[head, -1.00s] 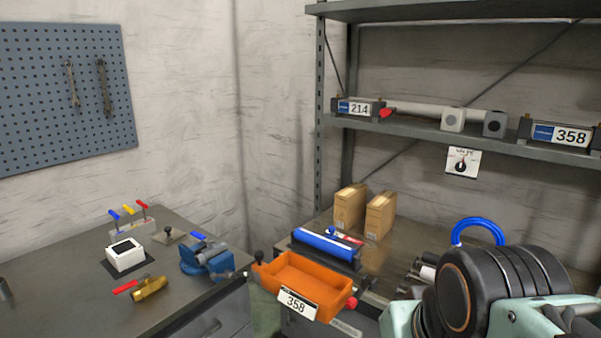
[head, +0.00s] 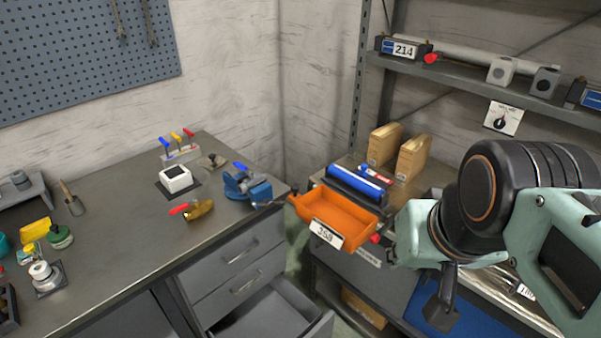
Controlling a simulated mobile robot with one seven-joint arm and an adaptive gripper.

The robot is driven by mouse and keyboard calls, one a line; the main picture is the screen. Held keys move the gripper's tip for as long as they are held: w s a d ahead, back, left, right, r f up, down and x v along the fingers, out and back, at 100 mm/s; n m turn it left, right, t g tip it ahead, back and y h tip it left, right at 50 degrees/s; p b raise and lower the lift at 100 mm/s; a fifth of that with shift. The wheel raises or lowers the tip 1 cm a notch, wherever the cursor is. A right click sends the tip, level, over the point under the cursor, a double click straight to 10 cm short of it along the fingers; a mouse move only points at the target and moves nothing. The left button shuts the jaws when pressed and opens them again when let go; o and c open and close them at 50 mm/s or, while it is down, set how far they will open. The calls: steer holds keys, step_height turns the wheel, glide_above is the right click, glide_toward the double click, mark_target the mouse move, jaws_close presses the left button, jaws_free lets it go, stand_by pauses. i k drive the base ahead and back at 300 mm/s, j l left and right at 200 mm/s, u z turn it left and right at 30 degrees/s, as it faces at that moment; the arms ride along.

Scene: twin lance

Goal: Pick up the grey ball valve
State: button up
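I cannot make out a grey ball valve for certain. A brass valve with a red lever (head: 194,209) lies on the left bench, and it is yellowish, not grey. My arm fills the right side of the head view with its black joint and pale green links. I cannot make out my gripper's fingers. A dark grey piece (head: 440,308) shows below the arm over a blue surface; I cannot tell what it is. The arm hides part of the right bench.
The left bench (head: 110,240) holds a blue vise (head: 246,186), a white box (head: 175,178) and small items at far left. A drawer (head: 270,315) stands open below. An orange tray (head: 345,216) labelled 358 is by the right bench. Two cardboard boxes (head: 411,157) stand behind it.

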mark_target(250, 180)
steer(key=u, duration=0.8)
